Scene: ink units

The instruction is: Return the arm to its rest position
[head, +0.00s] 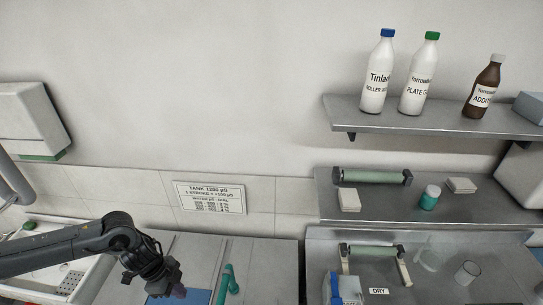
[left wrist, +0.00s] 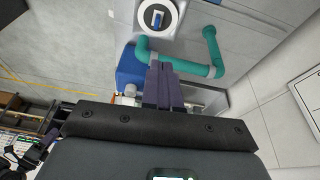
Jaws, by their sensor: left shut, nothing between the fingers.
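My left arm comes in from the left in the head view. Its gripper (head: 172,290) hangs low over the counter, near the bottom edge of the picture. The left wrist view shows the two dark purple fingers (left wrist: 164,84) together, with nothing between them. Beyond them in that view are a green pipe (left wrist: 180,65) and a blue object (left wrist: 131,68), apart from the fingers as far as I can tell. My right arm and gripper show in neither view.
A white sink (head: 90,277) lies left under my arm. A green pipe (head: 227,284) stands right of the gripper. On the right, shelves (head: 440,117) hold bottles and rollers, and a metal tray with a roller (head: 372,252) is below. The wall space above my arm is clear.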

